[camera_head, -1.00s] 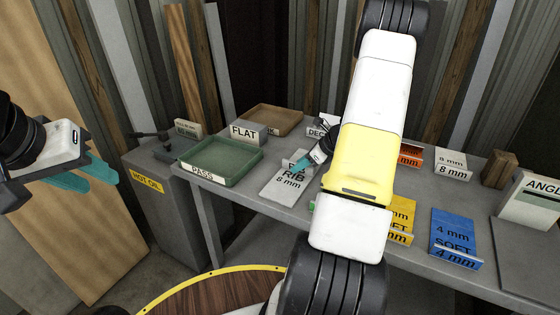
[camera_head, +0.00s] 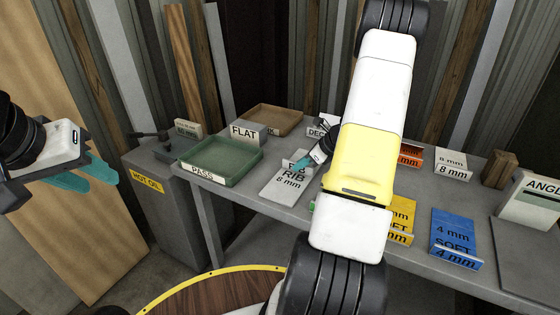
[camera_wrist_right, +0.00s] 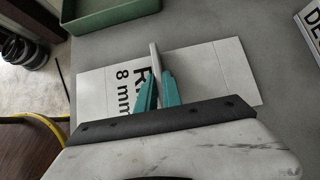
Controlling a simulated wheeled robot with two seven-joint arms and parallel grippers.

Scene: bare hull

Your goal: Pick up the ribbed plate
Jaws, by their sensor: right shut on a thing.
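The ribbed plate (camera_head: 287,186) is pale grey and marked "RIB 8 mm". It lies on the grey bench right of the green tray. In the right wrist view the plate (camera_wrist_right: 210,72) has a thin upright rib across its middle. My right gripper (camera_head: 301,164) is shut on the rib; its teal fingers (camera_wrist_right: 158,88) sit at either side of it. The plate still appears to lie flat on the bench. My right arm covers part of the bench behind it. My left gripper (camera_head: 92,175) is open and empty, away from the bench at the far left.
The green "PASS" tray (camera_head: 222,178) stands close left of the plate. Behind are a "FLAT" block (camera_head: 246,132) and a brown tray (camera_head: 273,119). Yellow (camera_head: 402,214) and blue (camera_head: 453,232) plates lie to the right. The "HOT OIL" cabinet (camera_head: 165,200) adjoins the bench.

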